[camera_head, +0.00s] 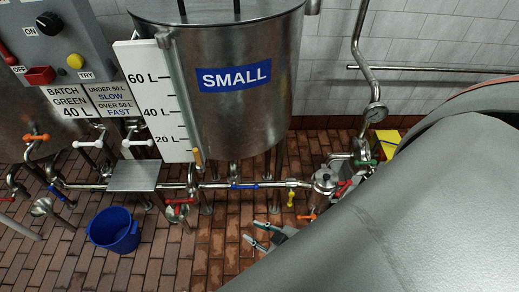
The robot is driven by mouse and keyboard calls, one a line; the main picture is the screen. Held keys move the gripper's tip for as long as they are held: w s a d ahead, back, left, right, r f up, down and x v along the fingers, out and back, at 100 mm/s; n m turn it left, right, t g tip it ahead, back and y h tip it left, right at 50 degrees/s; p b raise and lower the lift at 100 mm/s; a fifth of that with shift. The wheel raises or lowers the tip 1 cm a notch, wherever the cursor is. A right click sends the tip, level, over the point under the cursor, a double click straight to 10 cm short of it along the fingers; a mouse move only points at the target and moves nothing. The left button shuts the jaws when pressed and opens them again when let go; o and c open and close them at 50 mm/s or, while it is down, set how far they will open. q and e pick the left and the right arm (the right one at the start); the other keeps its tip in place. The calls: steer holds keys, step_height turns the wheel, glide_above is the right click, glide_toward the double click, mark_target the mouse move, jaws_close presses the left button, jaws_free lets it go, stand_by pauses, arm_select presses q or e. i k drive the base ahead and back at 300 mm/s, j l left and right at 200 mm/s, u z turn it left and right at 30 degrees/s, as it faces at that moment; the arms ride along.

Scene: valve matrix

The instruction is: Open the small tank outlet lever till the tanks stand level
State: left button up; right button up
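The steel small tank (240,115) with its blue SMALL label stands at the middle back. A level board (158,100) marked 20, 40 and 60 L stands at its left side; the liquid level is too small to read. A blue lever (245,186) lies along the pipe below the tank, and a red lever (180,201) is left of it. I cannot tell which is the outlet lever. My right gripper (256,234) is low in front of the pipe, below the blue lever and apart from it. Its fingers are spread and empty. My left gripper is out of view.
A blue bucket (115,231) stands on the brick floor at left. A steel plate (134,176) sits over the pipe. A yellow-handled valve (291,198) and a pump-like steel body (323,183) are right of my gripper. A control panel (52,42) hangs upper left.

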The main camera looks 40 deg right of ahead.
mark_target(247, 187)
steer(key=l, duration=1.75)
steer(key=k, duration=0.05)
